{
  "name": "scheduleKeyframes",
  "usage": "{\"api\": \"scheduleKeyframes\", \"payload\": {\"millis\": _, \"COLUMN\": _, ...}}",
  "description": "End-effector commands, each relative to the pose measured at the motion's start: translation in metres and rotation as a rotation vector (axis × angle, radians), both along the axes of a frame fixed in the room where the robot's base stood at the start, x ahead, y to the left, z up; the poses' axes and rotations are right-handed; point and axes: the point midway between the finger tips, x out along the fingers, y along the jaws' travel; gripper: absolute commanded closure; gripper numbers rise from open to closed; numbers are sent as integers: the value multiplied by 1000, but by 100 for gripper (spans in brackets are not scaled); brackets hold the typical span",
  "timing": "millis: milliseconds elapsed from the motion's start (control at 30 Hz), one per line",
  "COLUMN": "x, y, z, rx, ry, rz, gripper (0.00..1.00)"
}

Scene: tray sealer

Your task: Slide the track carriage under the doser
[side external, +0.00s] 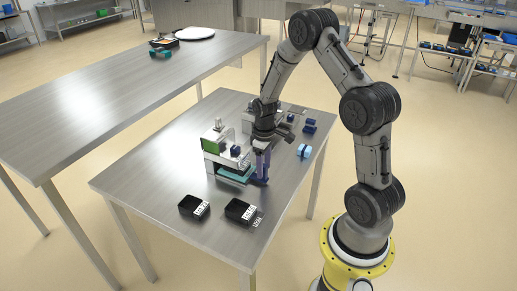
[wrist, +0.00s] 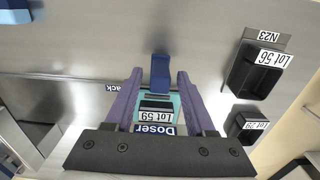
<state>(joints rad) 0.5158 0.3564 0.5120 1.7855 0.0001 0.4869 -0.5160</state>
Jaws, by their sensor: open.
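The track carriage (wrist: 177,103) is a teal plate with a blue upright handle (wrist: 160,72) and a black tray labelled Lot 59 (wrist: 157,108). In the side view the teal piece (side external: 236,173) lies low at the front of the white machine. My gripper (wrist: 160,76) is open, with one purple finger on each side of the handle; contact cannot be told. In the side view my gripper (side external: 262,172) points down beside the machine. A Doser label (wrist: 155,129) shows between the finger bases; the doser itself is largely hidden. A partly covered Track label (wrist: 122,88) is at the left finger.
Two black trays, Lot 56 (wrist: 258,72) and Lot 29 (wrist: 246,127), stand apart on the table near its front edge. The white machine with a green panel (side external: 212,146) stands close to my gripper. A blue round part (side external: 304,151) is at the right. The table's left part is clear.

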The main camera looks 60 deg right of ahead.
Motion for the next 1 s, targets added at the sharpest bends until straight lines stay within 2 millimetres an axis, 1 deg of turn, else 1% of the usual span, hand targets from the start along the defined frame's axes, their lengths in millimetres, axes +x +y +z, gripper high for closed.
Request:
{"api": "scheduleKeyframes", "payload": {"millis": 100, "x": 0, "y": 0, "z": 12, "rx": -1, "ry": -2, "rz": 0, "gripper": 45}}
{"api": "scheduleKeyframes", "payload": {"millis": 600, "x": 0, "y": 0, "z": 55, "rx": -1, "ry": -1, "rz": 0, "gripper": 45}}
{"api": "scheduleKeyframes", "payload": {"millis": 733, "x": 0, "y": 0, "z": 59, "rx": 0, "ry": 0, "rz": 0, "gripper": 45}}
{"api": "scheduleKeyframes", "payload": {"millis": 1000, "x": 0, "y": 1, "z": 60, "rx": 0, "ry": 1, "rz": 1, "gripper": 45}}
